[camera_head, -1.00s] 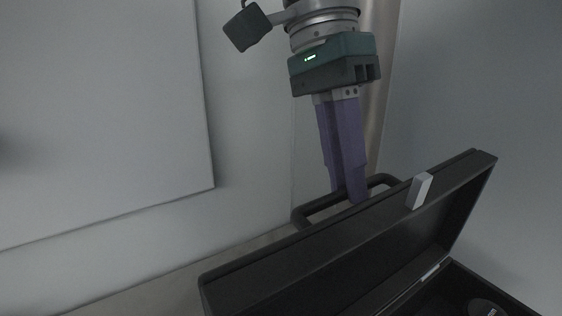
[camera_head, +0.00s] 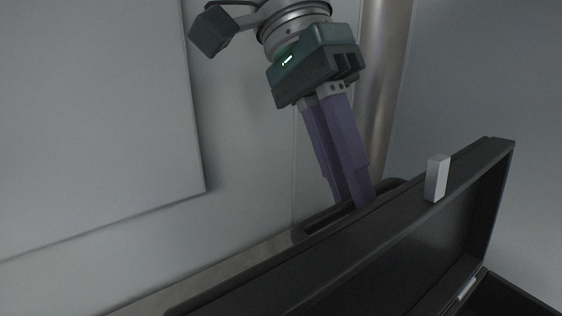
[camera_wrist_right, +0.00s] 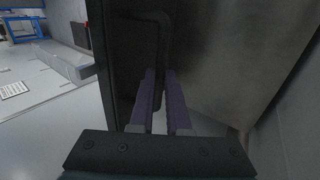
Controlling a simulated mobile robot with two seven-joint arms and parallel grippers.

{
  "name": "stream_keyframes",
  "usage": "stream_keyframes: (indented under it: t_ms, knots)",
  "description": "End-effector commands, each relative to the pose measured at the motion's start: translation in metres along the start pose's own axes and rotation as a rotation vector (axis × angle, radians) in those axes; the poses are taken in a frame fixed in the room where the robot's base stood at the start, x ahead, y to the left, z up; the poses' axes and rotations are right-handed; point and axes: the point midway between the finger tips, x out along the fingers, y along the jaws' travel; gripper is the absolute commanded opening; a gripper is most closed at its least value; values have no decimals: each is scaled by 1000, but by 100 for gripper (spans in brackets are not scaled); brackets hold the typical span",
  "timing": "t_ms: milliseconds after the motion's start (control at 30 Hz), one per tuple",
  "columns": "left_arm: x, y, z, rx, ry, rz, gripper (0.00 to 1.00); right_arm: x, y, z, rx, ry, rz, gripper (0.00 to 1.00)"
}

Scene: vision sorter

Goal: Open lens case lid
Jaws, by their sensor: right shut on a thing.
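The black lens case (camera_head: 510,300) has its lid (camera_head: 410,240) raised and tilted open, with the dark interior showing at lower right. A grey latch tab (camera_head: 437,178) sits on the lid's edge. My right gripper (camera_head: 356,200) comes down from above with its purple fingers at the lid's black handle (camera_head: 318,222), shut on it. In the right wrist view the fingers (camera_wrist_right: 160,78) reach the handle (camera_wrist_right: 163,35) on the dark lid (camera_wrist_right: 127,60). Part of the handle is hidden behind the lid edge and fingers. My left gripper is not in view.
A pale wall panel (camera_head: 95,120) stands behind at left, and a metal pole (camera_head: 385,90) stands behind the gripper. In the right wrist view a pale surface (camera_wrist_right: 35,110) and a blue frame (camera_wrist_right: 22,28) show at left.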

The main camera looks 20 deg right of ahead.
Motion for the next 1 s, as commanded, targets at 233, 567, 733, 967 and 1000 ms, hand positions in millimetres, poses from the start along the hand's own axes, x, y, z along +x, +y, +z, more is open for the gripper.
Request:
stream_keyframes:
  t_ms: [233, 567, 733, 967, 1000]
  knots:
    - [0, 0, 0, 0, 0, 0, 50, -1, 0, 1, -2, -4, -2, 20]
    - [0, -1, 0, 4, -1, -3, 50, -1, 0, 0, 0, -2, -3, 45]
    - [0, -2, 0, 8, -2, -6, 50, -1, 0, 0, 0, -1, -3, 45]
    - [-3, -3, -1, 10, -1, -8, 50, -1, 1, 0, -3, -1, -1, 45]
    - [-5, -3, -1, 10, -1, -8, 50, -1, 2, 1, -6, -2, -3, 45]
